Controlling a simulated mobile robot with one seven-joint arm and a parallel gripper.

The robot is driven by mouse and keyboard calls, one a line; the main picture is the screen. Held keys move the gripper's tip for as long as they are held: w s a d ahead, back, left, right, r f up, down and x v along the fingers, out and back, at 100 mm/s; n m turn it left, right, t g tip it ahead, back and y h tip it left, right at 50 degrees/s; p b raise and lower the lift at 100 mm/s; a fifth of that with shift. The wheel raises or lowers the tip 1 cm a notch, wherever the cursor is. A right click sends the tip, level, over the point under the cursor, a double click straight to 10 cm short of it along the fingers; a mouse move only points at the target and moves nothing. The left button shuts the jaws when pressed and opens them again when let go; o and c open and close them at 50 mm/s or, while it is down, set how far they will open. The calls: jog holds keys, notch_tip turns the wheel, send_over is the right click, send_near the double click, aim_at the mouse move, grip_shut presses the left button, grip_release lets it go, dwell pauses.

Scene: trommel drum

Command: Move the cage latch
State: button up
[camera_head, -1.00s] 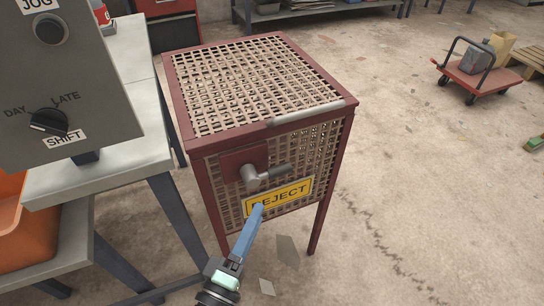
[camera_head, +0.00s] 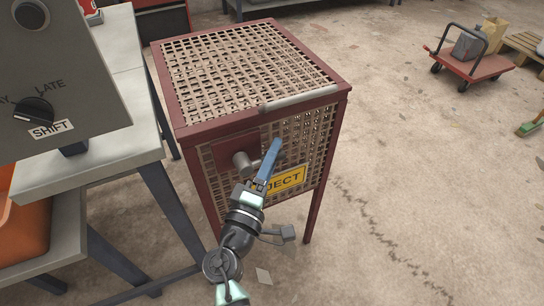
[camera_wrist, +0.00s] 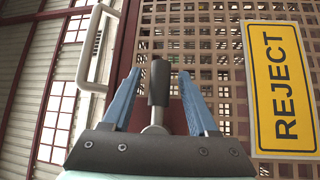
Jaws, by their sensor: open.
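The cage latch (camera_head: 242,162) is a grey round pivot on a dark red plate on the cage front, with a lever to its right. In the wrist view, the latch's dark lever (camera_wrist: 159,84) lies between the two blue fingers, with a gap visible on both sides. My gripper (camera_head: 272,152) is open at the latch and hides much of the lever in the head view. The cage (camera_head: 258,75) is a dark red frame with tan mesh. Its yellow REJECT sign (camera_head: 290,180) is partly covered by my gripper.
A grey control box (camera_head: 65,70) with a SHIFT knob (camera_head: 34,110) stands at the left above a grey bench (camera_head: 90,165). An orange bin (camera_head: 22,235) is below. A light bar handle (camera_head: 300,98) runs along the cage's top front edge. Floor to the right is clear up to a red cart (camera_head: 475,68).

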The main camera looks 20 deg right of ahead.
grip_shut()
dwell(1.3)
